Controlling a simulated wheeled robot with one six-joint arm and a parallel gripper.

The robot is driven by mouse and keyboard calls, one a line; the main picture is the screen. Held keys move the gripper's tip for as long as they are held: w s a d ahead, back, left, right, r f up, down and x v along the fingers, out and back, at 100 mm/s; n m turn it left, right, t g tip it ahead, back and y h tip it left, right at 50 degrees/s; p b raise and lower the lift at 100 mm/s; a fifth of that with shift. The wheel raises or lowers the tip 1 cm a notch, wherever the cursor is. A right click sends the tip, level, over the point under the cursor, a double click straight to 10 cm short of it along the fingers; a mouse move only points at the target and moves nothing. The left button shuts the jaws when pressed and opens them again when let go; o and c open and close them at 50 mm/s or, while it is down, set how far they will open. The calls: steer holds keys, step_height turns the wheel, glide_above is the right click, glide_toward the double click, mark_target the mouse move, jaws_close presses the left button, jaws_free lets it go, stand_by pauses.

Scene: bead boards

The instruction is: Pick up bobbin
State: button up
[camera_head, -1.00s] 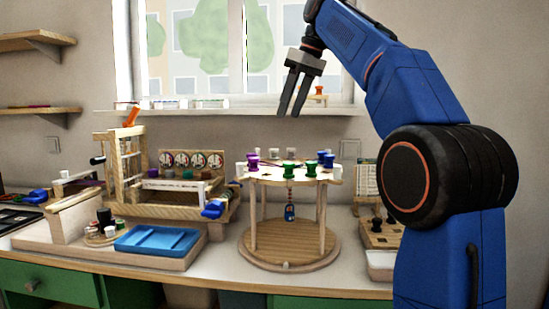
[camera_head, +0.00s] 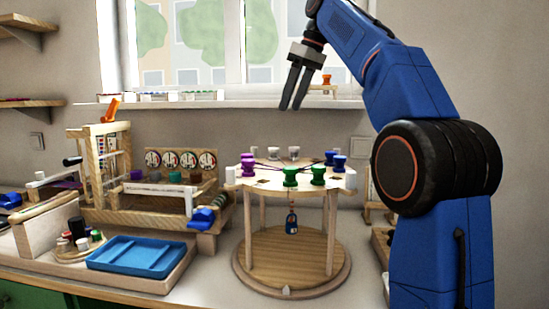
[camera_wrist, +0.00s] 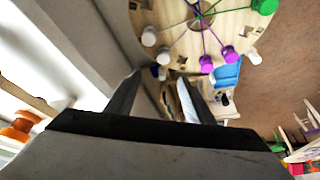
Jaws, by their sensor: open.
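Several bobbins stand around the rim of a round wooden disc (camera_head: 262,182) raised on posts. Green bobbins (camera_head: 290,177) are at the front, purple ones (camera_head: 248,167) at the left, blue ones (camera_head: 339,163) at the right and white ones (camera_head: 294,153) at the back. An orange bobbin (camera_head: 326,79) stands on a small stand on the windowsill; an orange piece also shows at the left of the wrist view (camera_wrist: 18,126). My gripper (camera_head: 291,106) is open and empty above the disc's back part. The wrist view shows its fingers (camera_wrist: 157,80) apart, with purple bobbins (camera_wrist: 206,63) beyond them.
A blue tray (camera_head: 138,256) and a wooden loom (camera_head: 105,160) stand on the left of the bench. A small blue padlock-like piece (camera_head: 292,222) hangs under the disc. The windowsill (camera_head: 215,106) runs behind my gripper.

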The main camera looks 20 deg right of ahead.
glide_toward(273, 148)
step_height(273, 148, down, 5)
steer(key=w, duration=0.3)
steer(key=shift+w+a+f, duration=0.1)
steer(key=shift+a+f, duration=0.3)
steer(key=shift+f, duration=0.35)
steer(key=shift+w+a+f, duration=0.15)
steer(key=shift+a+f, duration=0.25)
steer(key=shift+f, duration=0.35)
steer(key=shift+w+a+f, duration=0.1)
steer(key=shift+a+f, duration=0.3)
steer(key=shift+f, duration=0.3)
steer(key=c, duration=1.1)
